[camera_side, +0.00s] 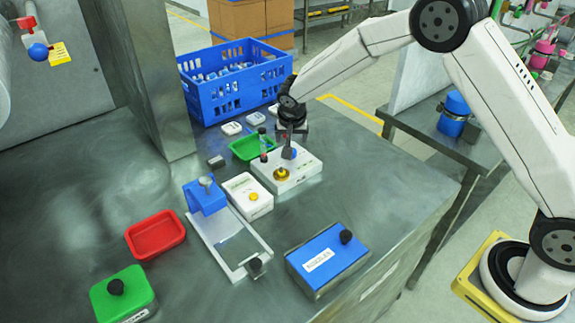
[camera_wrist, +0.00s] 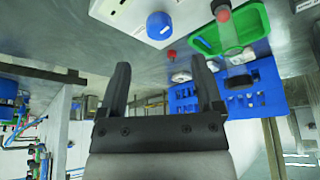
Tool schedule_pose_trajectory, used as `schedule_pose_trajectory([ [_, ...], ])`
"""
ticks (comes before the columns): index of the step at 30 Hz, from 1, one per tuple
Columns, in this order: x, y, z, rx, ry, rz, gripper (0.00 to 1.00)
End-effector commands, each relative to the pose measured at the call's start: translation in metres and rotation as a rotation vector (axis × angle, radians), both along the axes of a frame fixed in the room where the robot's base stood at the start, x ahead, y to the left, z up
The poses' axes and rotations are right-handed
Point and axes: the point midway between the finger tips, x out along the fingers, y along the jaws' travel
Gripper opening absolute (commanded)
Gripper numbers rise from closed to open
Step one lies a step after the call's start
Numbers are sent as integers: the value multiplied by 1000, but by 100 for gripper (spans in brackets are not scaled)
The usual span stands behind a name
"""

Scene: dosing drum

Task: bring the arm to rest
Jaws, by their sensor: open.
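My gripper (camera_wrist: 161,85) shows in the wrist view with its two dark fingers spread apart and nothing between them. In the side view my gripper (camera_side: 290,140) hangs over the white dosing unit (camera_side: 297,178) near the back of the steel table. The unit carries a blue knob (camera_side: 289,153), a yellow knob (camera_side: 282,173) and a vial with a red part (camera_side: 263,147). The blue knob also shows in the wrist view (camera_wrist: 159,25), off to one side of the fingers. Whether a fingertip touches the unit cannot be told from the side view.
A green tray (camera_side: 243,152) and a blue crate (camera_side: 207,104) stand behind the unit. A white box (camera_side: 240,190), blue-and-white fixture (camera_side: 222,235), red tray (camera_side: 140,247), green box (camera_side: 105,304) and blue box (camera_side: 322,263) stand nearer. A steel column (camera_side: 150,70) rises at left.

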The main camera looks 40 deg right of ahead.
Motion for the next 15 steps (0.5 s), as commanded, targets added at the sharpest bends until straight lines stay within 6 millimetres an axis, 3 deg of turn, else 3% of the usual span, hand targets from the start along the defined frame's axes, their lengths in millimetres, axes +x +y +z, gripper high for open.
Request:
schedule_pose_trajectory([
  [15,-3,2,8,0,2,1,84],
])
